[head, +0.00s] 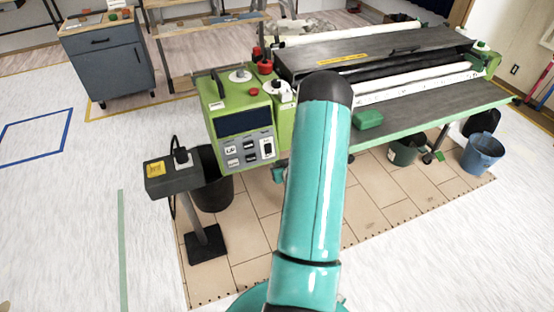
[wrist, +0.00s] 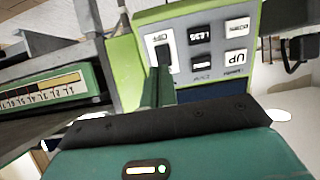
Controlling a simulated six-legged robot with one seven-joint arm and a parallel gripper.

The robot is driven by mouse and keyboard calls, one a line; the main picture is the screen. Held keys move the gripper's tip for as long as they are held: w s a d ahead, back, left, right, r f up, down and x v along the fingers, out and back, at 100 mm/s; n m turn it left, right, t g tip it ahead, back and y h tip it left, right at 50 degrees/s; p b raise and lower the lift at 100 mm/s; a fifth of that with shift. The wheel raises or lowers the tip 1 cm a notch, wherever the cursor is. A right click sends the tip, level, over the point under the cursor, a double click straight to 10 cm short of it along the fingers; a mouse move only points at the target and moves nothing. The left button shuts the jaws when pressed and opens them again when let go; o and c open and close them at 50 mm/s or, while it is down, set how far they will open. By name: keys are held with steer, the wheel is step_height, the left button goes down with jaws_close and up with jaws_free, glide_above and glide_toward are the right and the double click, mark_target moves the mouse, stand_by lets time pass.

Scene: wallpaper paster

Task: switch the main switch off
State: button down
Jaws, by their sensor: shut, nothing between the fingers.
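The main switch (head: 267,148) is a dark rocker on a white plate, at the right of the button panel on the green control box (head: 228,98). In the wrist view the panel appears upside down, and the white switch plate (wrist: 152,40) is at its left end. My gripper (wrist: 162,72) is shut and empty, with its dark narrow fingers pointing at the switch. The fingertips overlap the switch and hide part of it. I cannot tell whether they touch it or which way the rocker is set. In the head view my arm hides the gripper.
Several push buttons (wrist: 236,57) sit beside the switch. Red knobs (head: 265,66) stand on the box top. A grey socket box (head: 174,180) on a post stands at the left, with a black bin (head: 213,190) behind. The paster table (head: 440,100) extends right.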

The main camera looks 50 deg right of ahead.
steer(key=shift+s+a+r, duration=0.15)
steer(key=shift+s+a, duration=0.2)
steer(key=shift+s, duration=0.25)
steer(key=shift+s+a+r, duration=0.1)
steer(key=shift+s+a, duration=0.3)
steer(key=shift+s, duration=0.25)
steer(key=shift+s+a+r, duration=0.15)
steer(key=shift+s+a, duration=0.2)
steer(key=shift+s, duration=0.25)
steer(key=shift+w+r, duration=0.1)
